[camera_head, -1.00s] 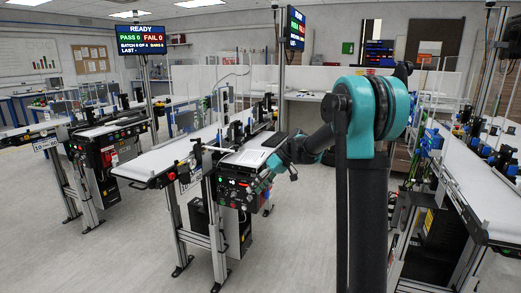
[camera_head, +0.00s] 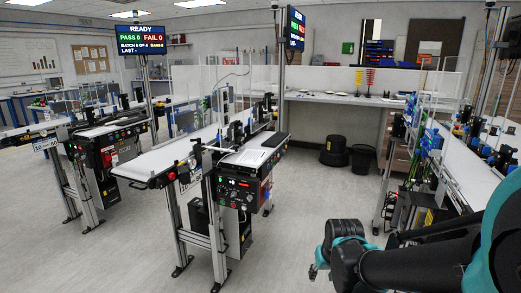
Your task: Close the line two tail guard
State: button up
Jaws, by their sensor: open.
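The middle belt conveyor (camera_head: 180,150) runs away from me, with its near belt end (camera_head: 140,172) at the left of its control panel (camera_head: 238,188). A red button (camera_head: 171,175) sits beside that end. I cannot make out a separate tail guard or whether one stands open, and no readable label tells which conveyor is line two. My gripper (camera_head: 317,270) is at the lower middle, low over the open floor, right of the control panel and well apart from it. It is small and partly hidden by my arm, open and touching nothing.
Another conveyor with a panel (camera_head: 108,148) stands at left, and a third belt (camera_head: 465,165) runs along the right. A status screen (camera_head: 141,40) reads READY. Black bins (camera_head: 361,160) stand at the back. The floor (camera_head: 290,225) between the middle and right conveyors is clear.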

aim_at(185, 179)
jog(key=i+l, duration=0.2)
jog(key=l, duration=0.15)
jog(key=i+l, duration=0.2)
jog(key=l, duration=0.15)
jog(key=i+l, duration=0.2)
jog(key=l, duration=0.15)
jog(key=i+l+u, duration=0.1)
jog(key=u, duration=0.35)
jog(key=l+u, duration=0.4)
jog(key=i+l+u, duration=0.1)
jog(key=l+u, duration=0.15)
jog(key=u, duration=0.65)
jog(key=i+j+z, duration=0.45)
jog(key=j+z, duration=0.2)
jog(key=i+j+z, duration=0.15)
jog(key=j+z, duration=0.2)
jog(key=k+l+u, duration=0.15)
jog(key=l+u, duration=0.2)
jog(key=k+l+u, duration=0.45)
jog(key=l+u, duration=0.2)
jog(key=l, duration=0.1)
